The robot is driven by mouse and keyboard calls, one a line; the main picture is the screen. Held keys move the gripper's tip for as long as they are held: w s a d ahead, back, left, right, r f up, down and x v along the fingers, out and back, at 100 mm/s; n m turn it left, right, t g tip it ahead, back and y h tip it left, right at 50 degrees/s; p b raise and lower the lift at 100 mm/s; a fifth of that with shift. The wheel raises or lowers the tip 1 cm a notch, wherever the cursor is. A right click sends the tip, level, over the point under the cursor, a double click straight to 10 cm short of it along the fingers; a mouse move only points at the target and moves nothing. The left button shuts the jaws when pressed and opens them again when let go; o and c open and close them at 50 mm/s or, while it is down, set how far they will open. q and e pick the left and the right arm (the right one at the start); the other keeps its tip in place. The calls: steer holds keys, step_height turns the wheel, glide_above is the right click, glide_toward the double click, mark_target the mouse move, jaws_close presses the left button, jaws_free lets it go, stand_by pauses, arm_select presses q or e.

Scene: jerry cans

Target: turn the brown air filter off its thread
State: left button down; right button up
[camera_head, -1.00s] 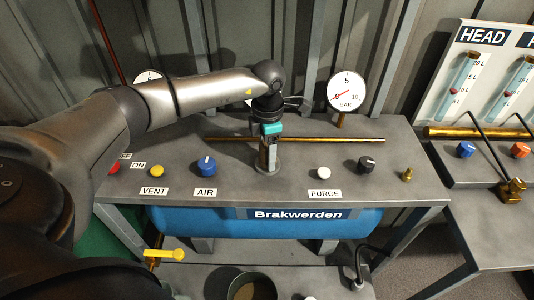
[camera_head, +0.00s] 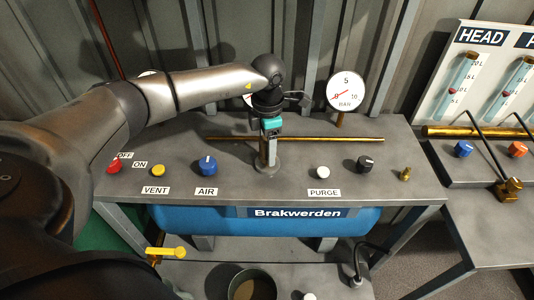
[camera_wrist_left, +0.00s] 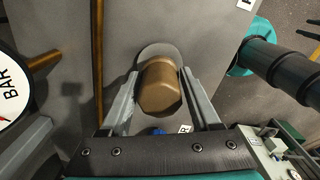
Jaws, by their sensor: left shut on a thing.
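The brown air filter (camera_wrist_left: 160,88) shows in the left wrist view as a rounded brown body with a faceted end. It sits between the two grey fingers of my left gripper (camera_wrist_left: 165,82), which are shut on it. A round grey disc shows behind the filter on the bench top. In the head view my left gripper (camera_head: 267,152) points down at the middle of the bench, and its wrist and fingers hide most of the filter. The thread is hidden. My right gripper is not in view.
A brass pipe (camera_head: 335,139) runs along the bench behind the gripper. A pressure gauge (camera_head: 345,90) stands at the back right. A blue knob (camera_head: 207,166), white button (camera_head: 323,172) and black knob (camera_head: 365,164) sit nearby on the bench. A blue tank (camera_head: 205,221) lies below.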

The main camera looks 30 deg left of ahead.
arm_select(q)
steer(key=shift+r+p, duration=1.5)
steer(key=shift+r, duration=0.65)
